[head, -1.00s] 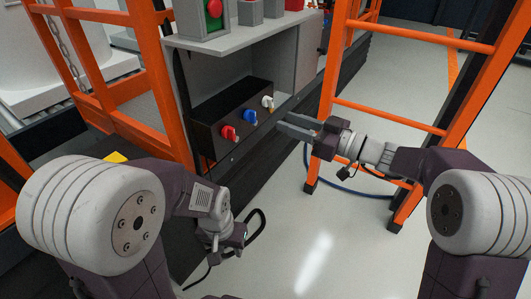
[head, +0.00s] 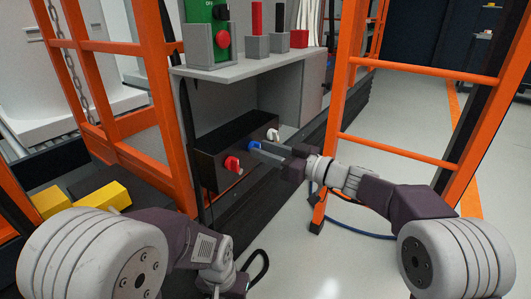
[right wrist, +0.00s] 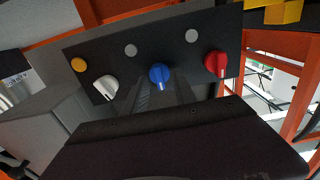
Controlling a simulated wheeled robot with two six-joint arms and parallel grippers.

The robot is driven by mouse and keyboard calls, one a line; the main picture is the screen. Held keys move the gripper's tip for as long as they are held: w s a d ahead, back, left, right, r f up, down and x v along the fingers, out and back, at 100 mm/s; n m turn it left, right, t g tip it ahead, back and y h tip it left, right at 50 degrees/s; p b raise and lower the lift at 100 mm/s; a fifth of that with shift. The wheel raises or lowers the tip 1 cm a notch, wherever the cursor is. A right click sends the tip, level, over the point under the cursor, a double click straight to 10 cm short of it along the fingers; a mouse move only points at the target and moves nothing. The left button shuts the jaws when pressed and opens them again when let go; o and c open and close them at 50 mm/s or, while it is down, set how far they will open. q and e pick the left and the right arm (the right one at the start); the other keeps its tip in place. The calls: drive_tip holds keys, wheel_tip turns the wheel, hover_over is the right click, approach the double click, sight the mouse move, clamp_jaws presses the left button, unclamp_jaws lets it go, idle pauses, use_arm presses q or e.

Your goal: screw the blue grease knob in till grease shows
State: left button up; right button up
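The blue knob (head: 254,146) sits on the front of a black panel box (head: 208,155), between a red knob (head: 233,163) and a white knob (head: 273,134). In the right wrist view the blue knob (right wrist: 160,75) is near the centre, its pointer downward. My right gripper (head: 262,150) is at the blue knob, coming from the right. Its grey fingers (right wrist: 164,92) look parted, with their tips close to the knob; contact cannot be told. I see no grease. My left wrist is at the bottom of the head view; its fingers are hidden.
A grey shelf (head: 245,65) with a green switch box (head: 208,42) overhangs the panel. Orange frames (head: 420,155) stand on the right and left. A blue hose (head: 360,228) lies on the floor at right. Yellow blocks (head: 101,194) lie at left.

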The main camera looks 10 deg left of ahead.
clamp_jaws()
drive_tip(key=shift+f, duration=0.1)
